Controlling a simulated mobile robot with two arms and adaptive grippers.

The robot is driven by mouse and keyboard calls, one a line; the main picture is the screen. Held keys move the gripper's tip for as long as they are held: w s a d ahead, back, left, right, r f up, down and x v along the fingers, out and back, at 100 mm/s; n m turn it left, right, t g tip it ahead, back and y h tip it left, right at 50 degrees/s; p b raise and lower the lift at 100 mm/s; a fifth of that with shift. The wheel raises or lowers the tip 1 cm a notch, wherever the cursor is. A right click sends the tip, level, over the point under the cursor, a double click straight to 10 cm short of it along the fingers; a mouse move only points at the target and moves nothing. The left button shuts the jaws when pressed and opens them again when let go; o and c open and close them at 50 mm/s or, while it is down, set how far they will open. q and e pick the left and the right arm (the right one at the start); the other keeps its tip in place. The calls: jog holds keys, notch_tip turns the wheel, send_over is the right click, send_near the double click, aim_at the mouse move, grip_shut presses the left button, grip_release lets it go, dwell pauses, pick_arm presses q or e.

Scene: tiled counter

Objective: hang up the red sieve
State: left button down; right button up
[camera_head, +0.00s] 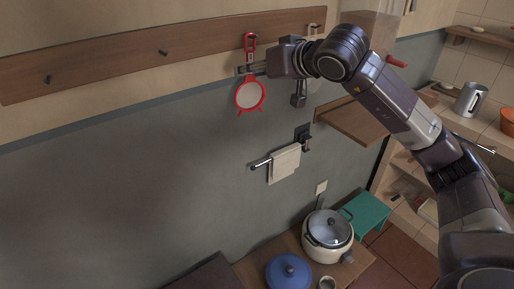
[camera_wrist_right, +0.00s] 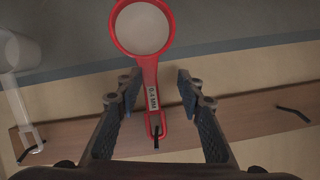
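The red sieve (camera_head: 249,95) is at the wooden hook rail (camera_head: 120,57), its round mesh bowl down and its handle up. In the right wrist view, the red sieve (camera_wrist_right: 147,62) has its handle's end loop at the rail, with a dark hook (camera_wrist_right: 156,137) showing through the loop. My right gripper (camera_head: 245,70) is at the handle, above the bowl. In the right wrist view, the right gripper (camera_wrist_right: 158,87) is open, with one finger on each side of the handle and gaps between. My left gripper is not in view.
Free hooks (camera_head: 163,52) show on the rail's left part. A pale utensil (camera_wrist_right: 18,85) hangs beside the sieve. Below are a wall shelf (camera_head: 350,120), a towel (camera_head: 284,163) on a bar, a rice cooker (camera_head: 318,238) and a blue-lidded pot (camera_head: 288,272).

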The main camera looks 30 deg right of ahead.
jog(key=s+d+r+b, duration=0.1)
jog(key=s+b, duration=0.3)
jog(key=s, duration=0.6)
jog(key=s+a+f+g+p, duration=0.1)
jog(key=a+f+g+p, duration=0.15)
jog(key=f, duration=0.35)
jog(key=s+a+f+g+p, duration=0.2)
jog(key=a+f+g, duration=0.2)
jog(key=f, duration=0.3)
jog(key=s+a+f+g+h+p, duration=0.1)
jog(key=s+a+f+g+p, duration=0.2)
jog(key=s+f+g, duration=0.4)
jog(key=s+a+g, duration=0.1)
jog(key=s+g, duration=0.1)
jog(key=s, duration=0.1)
jog(key=shift+s+a+f+h+p, duration=0.15)
jog(key=shift+s+a+h+p, duration=0.1)
jog(key=shift+a+h+p, duration=0.1)
